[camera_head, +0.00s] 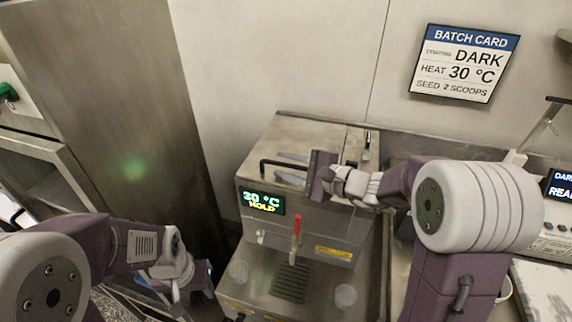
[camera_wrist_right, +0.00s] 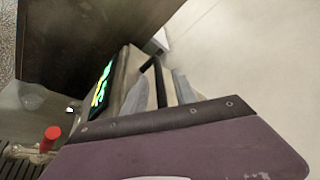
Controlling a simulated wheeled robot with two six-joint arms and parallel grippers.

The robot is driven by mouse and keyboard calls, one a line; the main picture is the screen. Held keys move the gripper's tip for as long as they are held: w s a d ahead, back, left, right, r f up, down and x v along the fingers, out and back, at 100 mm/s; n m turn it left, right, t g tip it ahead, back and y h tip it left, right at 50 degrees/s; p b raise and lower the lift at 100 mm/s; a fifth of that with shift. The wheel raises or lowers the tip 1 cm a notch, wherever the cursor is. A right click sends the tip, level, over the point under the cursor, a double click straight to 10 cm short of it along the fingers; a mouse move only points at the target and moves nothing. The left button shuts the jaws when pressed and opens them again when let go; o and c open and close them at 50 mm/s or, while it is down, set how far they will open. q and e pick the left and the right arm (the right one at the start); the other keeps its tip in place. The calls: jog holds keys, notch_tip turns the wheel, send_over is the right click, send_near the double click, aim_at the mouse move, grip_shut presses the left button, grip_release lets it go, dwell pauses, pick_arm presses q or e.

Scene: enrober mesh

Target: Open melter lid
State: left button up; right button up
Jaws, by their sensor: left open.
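The melter (camera_head: 330,220) is a steel machine in the middle of the head view, with a display reading 30 °C HOLD. Its flat top lid (camera_head: 300,133) lies closed and has a black bar handle (camera_head: 268,162) at the front left. My right gripper (camera_head: 291,168) is at the handle, its two grey fingers apart with the bar between them. The handle also shows in the right wrist view (camera_wrist_right: 158,80), with slim gaps to both fingers. My left gripper (camera_head: 205,280) is open and empty, low at the left of the melter; its fingertips are hard to make out.
A red-handled tap (camera_head: 296,226) sticks up at the melter's front, above a drip grate (camera_head: 291,281). A batch card (camera_head: 465,63) hangs on the wall behind. A tall steel panel (camera_head: 110,90) stands at left. Another machine with a display (camera_head: 560,186) is at right.

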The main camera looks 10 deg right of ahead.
grip_shut()
dwell(1.4)
